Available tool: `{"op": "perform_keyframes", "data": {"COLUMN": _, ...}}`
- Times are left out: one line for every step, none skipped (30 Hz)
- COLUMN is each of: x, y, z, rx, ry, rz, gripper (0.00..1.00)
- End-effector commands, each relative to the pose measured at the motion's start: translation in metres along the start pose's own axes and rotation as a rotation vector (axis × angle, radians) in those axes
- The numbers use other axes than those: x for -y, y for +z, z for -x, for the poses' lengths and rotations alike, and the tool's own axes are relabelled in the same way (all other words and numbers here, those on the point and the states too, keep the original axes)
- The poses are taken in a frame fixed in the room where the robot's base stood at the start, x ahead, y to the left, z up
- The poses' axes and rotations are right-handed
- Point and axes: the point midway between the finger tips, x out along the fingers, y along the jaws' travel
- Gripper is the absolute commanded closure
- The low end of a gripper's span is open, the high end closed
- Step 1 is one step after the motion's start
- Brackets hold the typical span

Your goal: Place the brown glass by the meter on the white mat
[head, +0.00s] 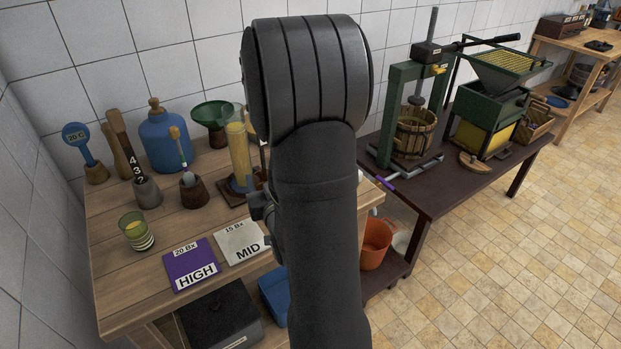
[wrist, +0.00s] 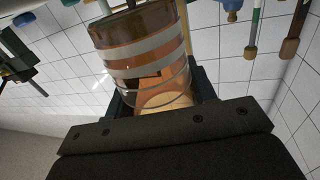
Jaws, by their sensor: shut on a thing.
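The brown glass (wrist: 140,42), a clear tumbler with pale bands and brown-orange contents, fills the upper middle of the wrist view. My gripper (wrist: 162,88) is shut on it, with a dark finger on each side. In the head view my arm hides the glass and most of the gripper. The white mat (head: 238,243), marked "15 Bx MID", lies on the wooden bench just left of my arm; its right part is hidden. The meter cannot be told for sure; a tall cylinder of yellow liquid (head: 238,155) stands behind the mat.
A purple mat (head: 192,265) marked "HIGH" lies left of the white one. A banded yellow-green glass (head: 136,231) stands farther left. A blue jug (head: 167,140), green funnel (head: 211,115) and tool holders crowd the back. A press (head: 412,125) stands on the dark table at right.

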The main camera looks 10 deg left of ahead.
Motion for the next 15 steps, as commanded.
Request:
{"op": "perform_keyframes", "data": {"x": 0.021, "y": -0.005, "z": 0.003, "rx": -0.001, "ry": -0.048, "rz": 0.001, "gripper": 0.82}}
{"op": "perform_keyframes", "data": {"x": 0.030, "y": -0.007, "z": 0.004, "rx": -0.001, "ry": -0.071, "rz": 0.002, "gripper": 0.82}}
{"op": "perform_keyframes", "data": {"x": 0.043, "y": -0.009, "z": 0.007, "rx": 0.000, "ry": -0.102, "rz": 0.003, "gripper": 0.82}}
{"op": "perform_keyframes", "data": {"x": 0.051, "y": -0.011, "z": 0.008, "rx": 0.000, "ry": -0.123, "rz": 0.004, "gripper": 0.82}}
{"op": "perform_keyframes", "data": {"x": 0.059, "y": -0.012, "z": 0.010, "rx": 0.000, "ry": -0.140, "rz": 0.005, "gripper": 0.82}}
{"op": "perform_keyframes", "data": {"x": 0.067, "y": -0.013, "z": 0.013, "rx": 0.001, "ry": -0.161, "rz": 0.006, "gripper": 0.82}}
{"op": "perform_keyframes", "data": {"x": 0.072, "y": -0.014, "z": 0.014, "rx": 0.002, "ry": -0.175, "rz": 0.007, "gripper": 0.82}}
{"op": "perform_keyframes", "data": {"x": 0.077, "y": -0.015, "z": 0.015, "rx": 0.003, "ry": -0.187, "rz": 0.008, "gripper": 0.82}}
{"op": "perform_keyframes", "data": {"x": 0.082, "y": -0.016, "z": 0.017, "rx": 0.004, "ry": -0.200, "rz": 0.009, "gripper": 0.82}}
{"op": "perform_keyframes", "data": {"x": 0.085, "y": -0.016, "z": 0.018, "rx": 0.004, "ry": -0.207, "rz": 0.009, "gripper": 0.82}}
{"op": "perform_keyframes", "data": {"x": 0.087, "y": -0.017, "z": 0.019, "rx": 0.004, "ry": -0.213, "rz": 0.009, "gripper": 0.82}}
{"op": "perform_keyframes", "data": {"x": 0.089, "y": -0.017, "z": 0.019, "rx": 0.004, "ry": -0.218, "rz": 0.010, "gripper": 0.82}}
{"op": "perform_keyframes", "data": {"x": 0.090, "y": -0.017, "z": 0.020, "rx": 0.004, "ry": -0.220, "rz": 0.010, "gripper": 0.82}}
{"op": "perform_keyframes", "data": {"x": 0.091, "y": -0.017, "z": 0.020, "rx": 0.004, "ry": -0.222, "rz": 0.010, "gripper": 0.82}}
{"op": "perform_keyframes", "data": {"x": 0.091, "y": -0.017, "z": 0.020, "rx": 0.004, "ry": -0.223, "rz": 0.010, "gripper": 0.82}}
